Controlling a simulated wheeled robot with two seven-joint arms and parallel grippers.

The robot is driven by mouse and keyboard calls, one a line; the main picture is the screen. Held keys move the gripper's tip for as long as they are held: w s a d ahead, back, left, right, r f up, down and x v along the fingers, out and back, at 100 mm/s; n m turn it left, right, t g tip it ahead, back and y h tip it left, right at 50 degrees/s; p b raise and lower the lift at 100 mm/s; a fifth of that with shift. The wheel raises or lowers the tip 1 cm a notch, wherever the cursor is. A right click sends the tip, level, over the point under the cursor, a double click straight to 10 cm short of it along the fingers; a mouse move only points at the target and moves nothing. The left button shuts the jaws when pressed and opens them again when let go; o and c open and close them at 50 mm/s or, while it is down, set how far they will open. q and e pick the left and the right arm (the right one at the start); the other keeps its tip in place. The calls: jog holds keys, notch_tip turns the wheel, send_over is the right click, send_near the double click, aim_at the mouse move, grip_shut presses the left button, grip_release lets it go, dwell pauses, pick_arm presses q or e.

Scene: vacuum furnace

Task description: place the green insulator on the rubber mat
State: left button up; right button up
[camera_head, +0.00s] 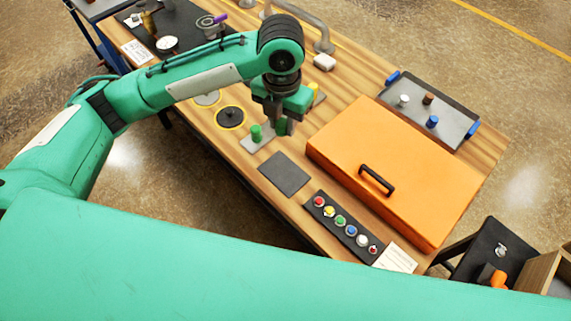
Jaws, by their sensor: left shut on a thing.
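My left gripper (281,127) points down over the table and is shut on a small green piece, the green insulator (281,128), mostly hidden between the fingers. The dark grey square rubber mat (284,174) lies flat and bare on the wooden table, below the gripper in the picture. The held piece is apart from the mat. My right gripper is not in view.
A large orange case (400,165) with a black handle lies right of the mat. A button panel (345,226) is at the front edge. A grey tray (462,127) with small cylinders is at the right. A yellow-ringed black disc (230,117) lies at the left.

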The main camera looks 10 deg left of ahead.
pick_arm(q)
jog(key=shift+w+r+m, duration=0.2)
jog(key=shift+m, duration=0.4)
jog(key=p, duration=0.2)
send_over(284, 173)
notch_tip(284, 173, down, 14)
jog(key=shift+f, duration=0.25)
notch_tip(284, 173, down, 4)
jog(key=shift+f, duration=0.6)
jog(key=shift+f, duration=0.15)
jog(key=o, duration=0.8)
jog(key=shift+o, duration=0.8)
